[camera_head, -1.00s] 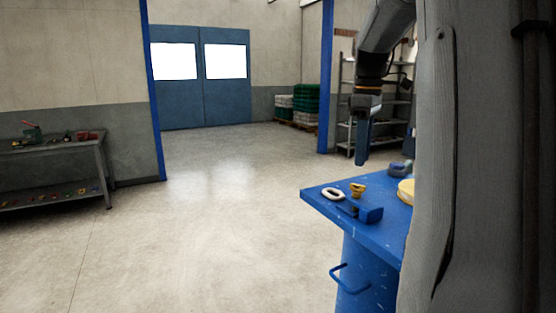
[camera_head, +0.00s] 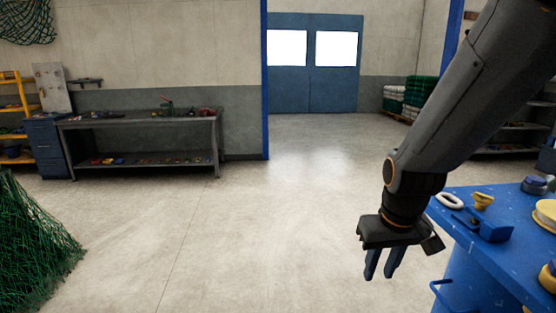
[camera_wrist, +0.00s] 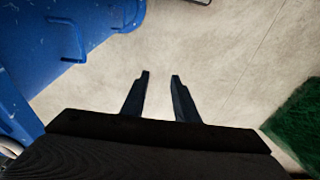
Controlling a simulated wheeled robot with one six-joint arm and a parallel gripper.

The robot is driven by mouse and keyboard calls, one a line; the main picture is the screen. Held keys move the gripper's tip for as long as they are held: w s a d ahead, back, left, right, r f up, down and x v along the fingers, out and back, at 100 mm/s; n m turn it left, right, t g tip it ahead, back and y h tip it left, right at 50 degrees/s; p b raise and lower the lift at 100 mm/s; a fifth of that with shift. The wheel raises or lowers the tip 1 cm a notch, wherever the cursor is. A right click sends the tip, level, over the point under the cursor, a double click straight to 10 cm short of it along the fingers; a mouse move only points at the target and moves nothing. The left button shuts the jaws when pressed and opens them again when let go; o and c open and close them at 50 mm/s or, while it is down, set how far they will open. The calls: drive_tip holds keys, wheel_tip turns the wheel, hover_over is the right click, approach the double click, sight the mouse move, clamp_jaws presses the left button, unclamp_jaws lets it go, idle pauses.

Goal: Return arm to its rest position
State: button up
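My arm reaches in from the upper right in the head view and bends down at the wrist. My gripper (camera_head: 381,275) hangs over the open floor, just left of the blue workbench (camera_head: 480,250). Its two blue-grey fingers point down. In the wrist view my gripper (camera_wrist: 160,76) shows its two fingers apart, with only bare floor between and beyond them. It is open and empty. The workbench (camera_wrist: 50,28) shows at the upper left of the wrist view, apart from the fingers.
A green net pile (camera_head: 35,250) lies at the left. A grey bench (camera_head: 140,122) stands against the back wall. The middle floor is clear.

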drive_tip(key=s+a+f+b, duration=0.1)
drive_tip(key=f+b, duration=0.3)
drive_tip(key=f, duration=0.2)
drive_tip(key=s+a+f+g+b, duration=0.1)
drive_tip(key=s+f+b, duration=0.1)
drive_tip(key=f+b, duration=0.2)
wheel_tip(320, 180, down, 2)
drive_tip(key=shift+a+m+b, duration=0.25)
drive_tip(key=shift+m+b, duration=0.05)
drive_tip(key=shift+m, duration=0.1)
drive_tip(key=shift+o, duration=0.5)
